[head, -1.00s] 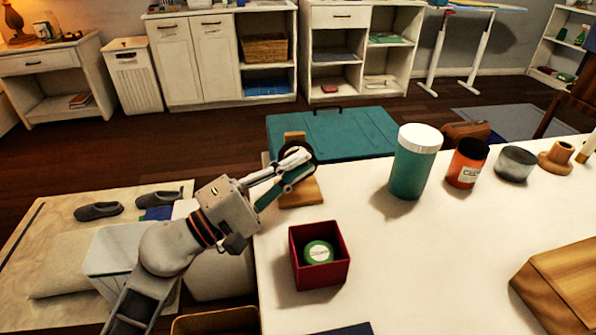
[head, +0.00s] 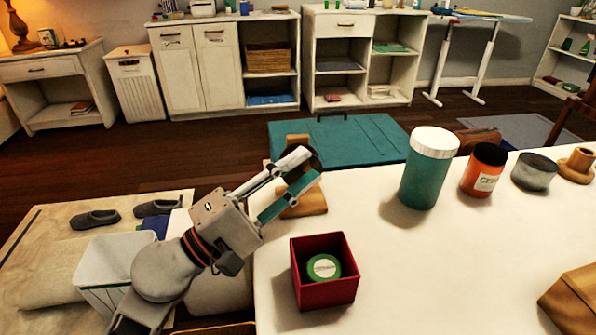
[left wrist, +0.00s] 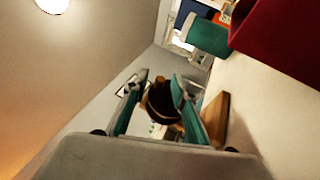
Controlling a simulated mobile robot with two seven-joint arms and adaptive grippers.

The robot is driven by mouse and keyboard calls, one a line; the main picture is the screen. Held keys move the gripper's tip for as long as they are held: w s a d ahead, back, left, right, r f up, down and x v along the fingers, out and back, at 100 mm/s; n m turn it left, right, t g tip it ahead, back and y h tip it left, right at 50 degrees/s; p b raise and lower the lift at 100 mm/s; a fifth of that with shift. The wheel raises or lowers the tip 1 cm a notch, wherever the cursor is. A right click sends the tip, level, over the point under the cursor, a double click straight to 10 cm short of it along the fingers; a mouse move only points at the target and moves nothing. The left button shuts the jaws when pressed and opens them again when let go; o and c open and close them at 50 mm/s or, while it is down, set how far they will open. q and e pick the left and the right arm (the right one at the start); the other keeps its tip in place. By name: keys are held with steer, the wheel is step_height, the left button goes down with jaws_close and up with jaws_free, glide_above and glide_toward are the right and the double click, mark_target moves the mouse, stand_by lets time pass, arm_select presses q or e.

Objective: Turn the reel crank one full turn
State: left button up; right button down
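The reel stands at the left far edge of the white table in the head view, with a wooden base (head: 309,203) and a dark round drum partly behind my fingers. My left gripper (head: 309,166) is at the reel with its two fingers apart. In the left wrist view the dark drum (left wrist: 162,101) shows between the open fingers (left wrist: 158,98), and part of the wooden base (left wrist: 215,115) is at the right. I cannot make out the crank handle clearly, nor whether a finger touches it. My right gripper is not in view.
A red box (head: 327,292) with a green-lidded item stands on the white table (head: 420,270) near the reel. A teal jar (head: 423,175), an orange jar (head: 484,172) and a grey tin (head: 534,172) stand further right. The table's middle is clear.

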arm_select(q)
steer(key=v, duration=1.2)
